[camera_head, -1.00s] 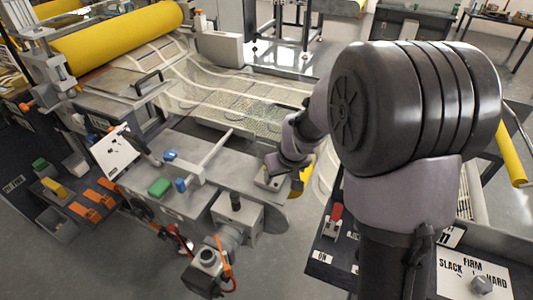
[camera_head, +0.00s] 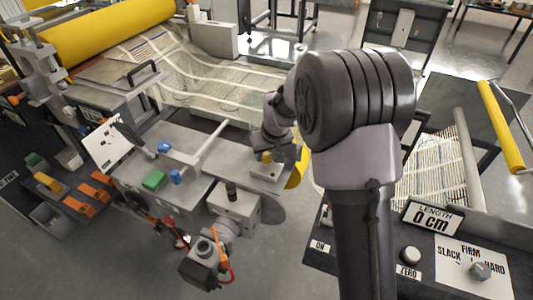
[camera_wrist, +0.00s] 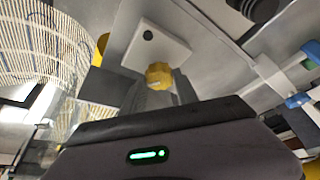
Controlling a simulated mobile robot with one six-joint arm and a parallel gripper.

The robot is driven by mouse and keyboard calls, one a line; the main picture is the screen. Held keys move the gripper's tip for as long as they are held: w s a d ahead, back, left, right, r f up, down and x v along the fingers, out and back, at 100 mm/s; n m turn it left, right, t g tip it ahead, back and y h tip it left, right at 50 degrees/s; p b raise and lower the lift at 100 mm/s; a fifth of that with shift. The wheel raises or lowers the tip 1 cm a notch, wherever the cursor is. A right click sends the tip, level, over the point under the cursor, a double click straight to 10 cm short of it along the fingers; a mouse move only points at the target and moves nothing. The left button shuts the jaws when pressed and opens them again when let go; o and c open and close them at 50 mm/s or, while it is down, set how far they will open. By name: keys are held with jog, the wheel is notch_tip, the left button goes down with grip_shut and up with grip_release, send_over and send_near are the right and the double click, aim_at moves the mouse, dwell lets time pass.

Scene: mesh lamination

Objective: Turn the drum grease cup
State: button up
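The grease cup appears to be the small yellow ribbed knob (camera_wrist: 158,75) on a pale metal block (camera_wrist: 140,45) in the wrist view. In the head view a small yellow knob (camera_head: 267,157) stands on the block (camera_head: 270,173) at the right end of the grey machine plate. My gripper (camera_head: 268,140) is just behind and above this knob in the head view. In the wrist view the dark gripper body fills the bottom and the knob shows just beyond its edge.
A motor (camera_head: 205,258) and its grey housing (camera_head: 233,205) sit in front of the plate. Blue and green knobs and a T-shaped bar (camera_head: 205,145) stand to the left. A control panel (camera_head: 410,275) is at lower right. A mesh web (camera_head: 190,75) runs behind.

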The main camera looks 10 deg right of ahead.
grip_shut()
jog(key=shift+a+m+h+p, duration=0.1)
jog(key=shift+m+h+p, duration=0.25)
jog(key=shift+m, duration=0.75)
jog(key=shift+f+m+h+b, duration=0.15)
jog(key=shift+m+h+b, duration=0.2)
jog(key=shift+m+b, duration=0.4)
jog(key=m+h+b, duration=0.1)
jog(key=m+b, duration=0.1)
jog(key=shift+a+m+b, duration=0.1)
jog(key=shift+m+b, duration=0.15)
jog(key=shift+b, duration=0.05)
jog(key=shift+m+g+h+b, duration=0.35)
jog(key=shift+m+b, duration=0.55)
jog(key=shift+m, duration=0.6)
